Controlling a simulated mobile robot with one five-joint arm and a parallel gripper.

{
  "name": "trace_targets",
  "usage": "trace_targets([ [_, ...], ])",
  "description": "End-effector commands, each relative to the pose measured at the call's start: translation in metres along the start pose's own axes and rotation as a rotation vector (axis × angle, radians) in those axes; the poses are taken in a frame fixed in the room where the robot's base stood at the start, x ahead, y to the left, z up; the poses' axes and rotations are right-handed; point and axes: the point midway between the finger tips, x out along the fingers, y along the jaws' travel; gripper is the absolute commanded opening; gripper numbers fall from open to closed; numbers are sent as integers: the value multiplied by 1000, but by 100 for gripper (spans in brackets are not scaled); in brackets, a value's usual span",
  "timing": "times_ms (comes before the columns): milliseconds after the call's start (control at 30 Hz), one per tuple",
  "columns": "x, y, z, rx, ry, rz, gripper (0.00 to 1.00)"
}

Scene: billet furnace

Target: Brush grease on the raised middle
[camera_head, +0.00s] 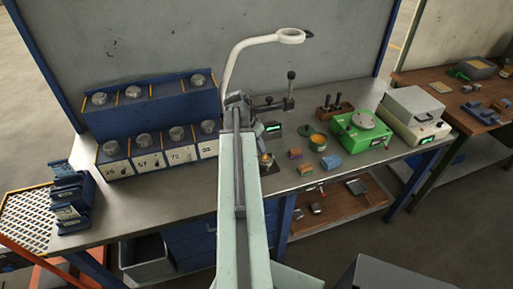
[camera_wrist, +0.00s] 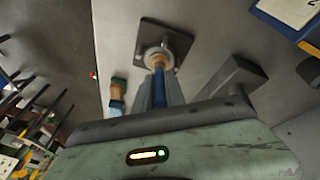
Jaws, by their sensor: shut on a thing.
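A dark square plate with a pale round raised middle (camera_wrist: 158,54) lies on the bench, at the top centre of the wrist view. My gripper (camera_wrist: 166,88) is shut on a slim brush with a blue handle (camera_wrist: 159,92) and an orange-tan end. The brush end overlaps the near side of the raised middle in the wrist view; I cannot tell whether it touches. No grease can be made out on the raised middle. In the head view my arm hides most of the gripper. An open tin with orange contents (camera_head: 317,140) stands to the right on the bench.
Small coloured blocks (camera_head: 305,170) lie right of my arm. A green device (camera_head: 361,131) and a white one (camera_head: 415,115) stand farther right. A blue knobbed console (camera_head: 150,125) stands left. A white curved lamp (camera_head: 260,42) arches behind.

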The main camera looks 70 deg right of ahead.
Motion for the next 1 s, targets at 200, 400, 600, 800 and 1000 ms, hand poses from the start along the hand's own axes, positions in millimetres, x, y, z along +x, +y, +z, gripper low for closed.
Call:
trace_targets([
  [200, 4, -4, -18, 0, 0, -2, 0],
  [400, 4, -4, -16, -1, -1, -2, 0],
  [600, -1, 0, -2, -1, -1, -2, 0],
  [800, -6, 2, 11, -2, 0, -2, 0],
  [1000, -6, 3, 14, -2, 0, -2, 0],
])
